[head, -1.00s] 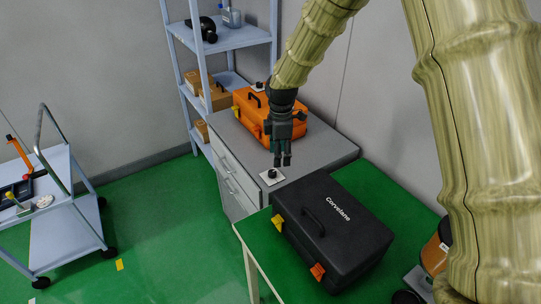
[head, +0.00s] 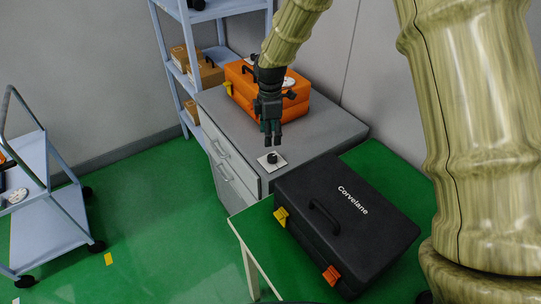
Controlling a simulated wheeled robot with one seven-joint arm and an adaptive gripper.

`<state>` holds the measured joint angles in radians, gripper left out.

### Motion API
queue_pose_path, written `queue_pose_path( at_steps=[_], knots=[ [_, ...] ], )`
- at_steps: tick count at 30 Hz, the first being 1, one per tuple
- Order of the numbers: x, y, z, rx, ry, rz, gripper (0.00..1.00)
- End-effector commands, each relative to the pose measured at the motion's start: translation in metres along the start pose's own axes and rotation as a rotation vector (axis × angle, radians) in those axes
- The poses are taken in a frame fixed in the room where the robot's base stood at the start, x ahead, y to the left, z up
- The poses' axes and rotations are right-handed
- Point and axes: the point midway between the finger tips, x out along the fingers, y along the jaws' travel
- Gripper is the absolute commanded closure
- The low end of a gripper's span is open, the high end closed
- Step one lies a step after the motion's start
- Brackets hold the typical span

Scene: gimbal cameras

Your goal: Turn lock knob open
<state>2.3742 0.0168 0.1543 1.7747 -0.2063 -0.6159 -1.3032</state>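The lock knob (head: 272,157) is a small black knob on a white square plate (head: 280,164), lying on the grey top of a drawer cabinet (head: 228,125) near its front corner. My gripper (head: 272,141) points down just above the knob in the head view, its dark fingers close together. I cannot tell whether the fingertips touch the knob or how far apart they are.
An orange case (head: 240,79) stands behind my gripper on the cabinet. A black case (head: 345,222) lies on the green-topped table at front right. A shelf rack (head: 205,14) is behind, and a cart (head: 62,212) stands left.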

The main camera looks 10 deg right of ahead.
Motion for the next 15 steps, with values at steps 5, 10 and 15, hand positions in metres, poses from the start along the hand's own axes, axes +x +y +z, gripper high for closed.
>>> queue_pose_path(
  at_steps=[5,10,15],
  knots=[
    [0.019,-0.003,0.007,0.009,-0.001,-0.004,0.47],
    [0.043,-0.002,0.007,0.009,-0.001,-0.003,0.47],
    [0.066,-0.002,0.006,0.007,-0.001,-0.004,0.47]
  ],
)
